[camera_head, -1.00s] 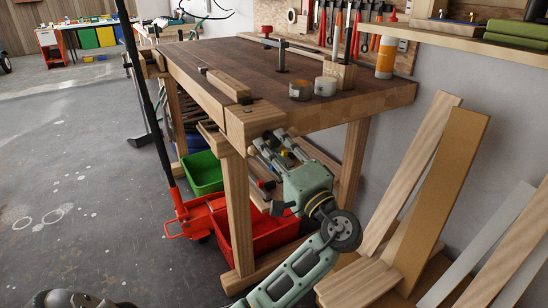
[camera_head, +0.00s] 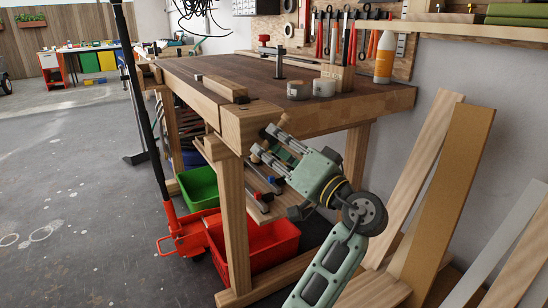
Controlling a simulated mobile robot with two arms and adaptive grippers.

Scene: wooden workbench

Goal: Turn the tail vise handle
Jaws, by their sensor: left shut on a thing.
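The tail vise (camera_head: 254,122) is the wooden jaw block at the near end of the workbench. Its handle (camera_head: 256,149) is a light wooden bar, largely hidden behind my fingers; a rounded end shows at lower left and a pale end at upper right. My left gripper (camera_head: 265,143) reaches in from the right, below the bench top's edge, and its fingers are shut on the handle. The handle looks tilted. My right gripper is not in view.
A red bin (camera_head: 268,246) and a green bin (camera_head: 199,188) stand under the workbench (camera_head: 340,112). Boards (camera_head: 455,180) lean on the wall at right. Jars (camera_head: 299,90) and an orange-white bottle (camera_head: 384,58) stand on top. The floor at left is open.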

